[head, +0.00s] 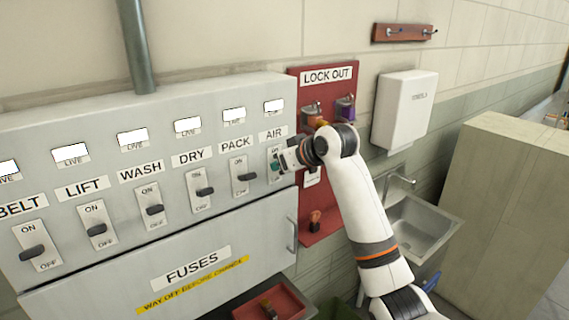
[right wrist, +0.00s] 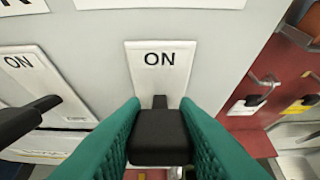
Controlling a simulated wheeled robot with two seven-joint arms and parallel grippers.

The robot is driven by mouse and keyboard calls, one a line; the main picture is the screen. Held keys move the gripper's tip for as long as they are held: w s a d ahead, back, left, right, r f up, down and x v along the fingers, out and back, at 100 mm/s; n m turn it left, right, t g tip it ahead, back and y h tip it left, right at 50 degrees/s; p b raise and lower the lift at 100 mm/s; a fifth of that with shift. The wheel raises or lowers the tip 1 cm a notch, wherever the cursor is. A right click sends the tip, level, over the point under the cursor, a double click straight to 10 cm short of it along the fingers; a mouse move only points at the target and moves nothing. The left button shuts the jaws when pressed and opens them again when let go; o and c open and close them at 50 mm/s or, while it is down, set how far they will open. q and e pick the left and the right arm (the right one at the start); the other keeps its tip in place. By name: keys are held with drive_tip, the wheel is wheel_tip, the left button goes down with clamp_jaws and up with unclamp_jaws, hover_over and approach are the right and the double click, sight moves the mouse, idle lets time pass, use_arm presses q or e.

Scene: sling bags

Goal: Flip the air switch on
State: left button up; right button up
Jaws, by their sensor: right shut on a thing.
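The AIR switch is the rightmost in a row on the grey panel, under the AIR label (head: 272,133). Its white plate (right wrist: 160,62) reads ON at the top in the right wrist view. Its black lever (right wrist: 158,130) sits between the teal finger pads of my right gripper (right wrist: 158,140), which is shut on it. In the head view my right gripper (head: 280,163) covers most of this switch, so the lever is hidden there. The lever stem shows just below the word ON in the wrist view. My left gripper is not in view.
The PACK switch lever (head: 244,177) is close on the left, with more switches beyond. A red LOCK OUT board (head: 322,225) with padlocks hangs on the right. A white dispenser (head: 404,105), a sink (head: 425,235) and a beige cabinet (head: 500,210) stand farther right.

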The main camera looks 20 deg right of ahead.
drive_tip(key=o, duration=1)
drive_tip(key=shift+s+d+r+b, duration=0.15)
drive_tip(key=shift+s+r+b, duration=0.2)
drive_tip(key=b+v, duration=0.3)
drive_tip(key=v, duration=0.8)
drive_tip(key=shift+b, duration=0.35)
